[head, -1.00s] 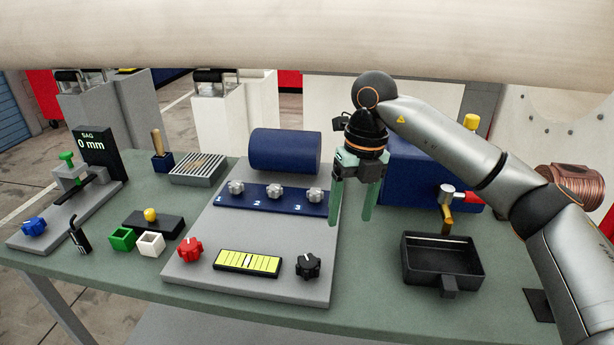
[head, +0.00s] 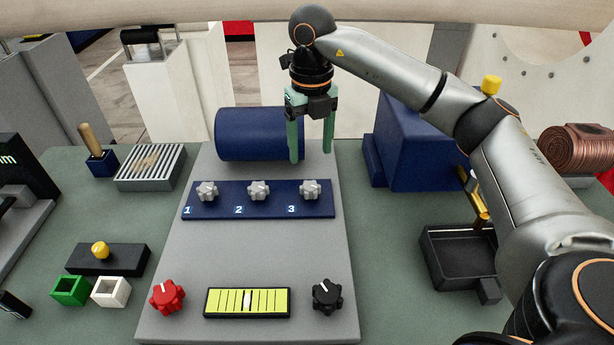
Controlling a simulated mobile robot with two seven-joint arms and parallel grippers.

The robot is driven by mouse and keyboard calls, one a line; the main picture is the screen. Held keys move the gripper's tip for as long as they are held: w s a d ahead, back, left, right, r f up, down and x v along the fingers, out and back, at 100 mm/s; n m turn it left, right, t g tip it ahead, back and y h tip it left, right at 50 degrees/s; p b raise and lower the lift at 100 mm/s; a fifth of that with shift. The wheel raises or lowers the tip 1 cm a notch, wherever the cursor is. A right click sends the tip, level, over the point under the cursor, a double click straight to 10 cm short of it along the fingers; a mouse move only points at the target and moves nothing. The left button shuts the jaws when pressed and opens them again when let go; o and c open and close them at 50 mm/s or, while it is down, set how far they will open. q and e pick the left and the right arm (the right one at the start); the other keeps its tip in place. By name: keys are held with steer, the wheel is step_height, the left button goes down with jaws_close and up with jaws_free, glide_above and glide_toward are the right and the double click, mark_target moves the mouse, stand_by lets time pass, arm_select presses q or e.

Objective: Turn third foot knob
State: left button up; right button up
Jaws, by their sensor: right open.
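The third foot knob (head: 310,190) is a light grey lobed knob beside the printed 3, at the right end of a blue strip (head: 225,210). Knob 1 (head: 207,190) and knob 2 (head: 259,190) are alike and sit to its left on the same strip. My right gripper (head: 311,157) points down with its two green fingers apart. It is open and empty, above and slightly behind the third knob, and does not appear to touch it. My left gripper is not in view.
A blue cylinder (head: 250,134) lies just behind the strip. In front are a red knob (head: 167,297), a yellow level gauge (head: 247,302) and a black knob (head: 327,297). A blue block (head: 414,150) and a black tray (head: 455,270) stand at the right.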

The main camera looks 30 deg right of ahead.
mark_target(310, 185)
step_height(310, 185, down, 10)
steer(key=shift+r+p, duration=0.2)
steer(key=shift+p, duration=0.1)
steer(key=shift+c, duration=0.3)
jaws_close()
